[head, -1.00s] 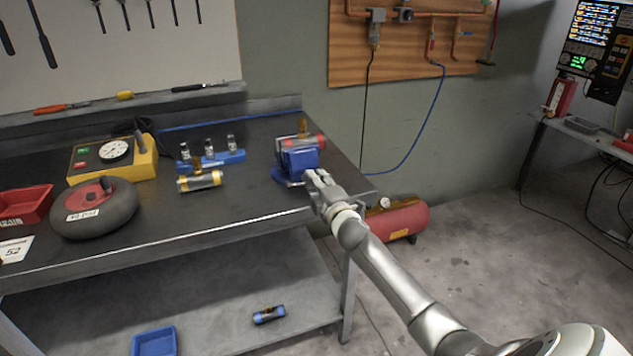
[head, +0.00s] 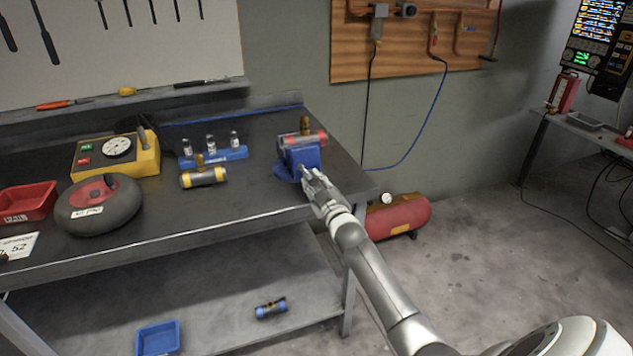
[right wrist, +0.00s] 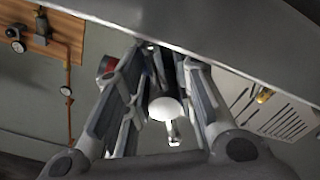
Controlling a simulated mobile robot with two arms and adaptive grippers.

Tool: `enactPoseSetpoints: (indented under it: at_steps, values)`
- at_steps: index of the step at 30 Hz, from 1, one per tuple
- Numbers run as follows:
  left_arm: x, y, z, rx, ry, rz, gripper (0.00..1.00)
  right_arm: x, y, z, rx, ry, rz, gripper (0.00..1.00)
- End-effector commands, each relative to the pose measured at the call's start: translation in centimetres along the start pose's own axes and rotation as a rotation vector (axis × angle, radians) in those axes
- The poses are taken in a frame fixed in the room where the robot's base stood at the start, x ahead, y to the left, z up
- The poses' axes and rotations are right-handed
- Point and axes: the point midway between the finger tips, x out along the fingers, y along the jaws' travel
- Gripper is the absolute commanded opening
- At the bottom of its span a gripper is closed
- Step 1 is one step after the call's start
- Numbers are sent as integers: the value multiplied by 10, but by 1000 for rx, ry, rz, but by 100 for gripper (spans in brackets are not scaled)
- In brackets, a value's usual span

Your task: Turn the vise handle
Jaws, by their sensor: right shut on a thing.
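The blue vise (head: 298,160) stands at the right front corner of the dark workbench. It holds a red-and-grey cylinder (head: 290,141) with a brass fitting on top. My right gripper (head: 308,174) is at the vise's front, shut on the vise handle, which its fingers mostly hide in the head view. In the right wrist view, a pale rounded knob with a short stem (right wrist: 167,108), seemingly part of the handle, shows between the fingers (right wrist: 158,60). My left gripper is not in view.
On the workbench (head: 250,205) are a blue holder with small vials (head: 232,155), a yellow-banded cylinder (head: 204,178), a yellow gauge box (head: 140,160) and a black wheel (head: 120,210). A red tank (head: 405,215) stands on the floor right of the bench.

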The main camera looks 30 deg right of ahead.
Motion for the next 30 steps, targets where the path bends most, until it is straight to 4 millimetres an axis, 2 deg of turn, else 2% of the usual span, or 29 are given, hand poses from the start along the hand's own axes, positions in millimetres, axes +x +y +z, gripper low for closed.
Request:
enactPoseSetpoints:
  at_steps: [12, 29, 30]
  values:
    - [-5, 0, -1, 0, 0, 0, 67, -2, -8, 6, 190, -13, -7, 1]
    - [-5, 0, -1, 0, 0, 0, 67, -2, -10, 7, 215, -15, -8, 1]
    - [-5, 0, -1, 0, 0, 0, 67, -2, -10, 7, 214, -15, -8, 30]
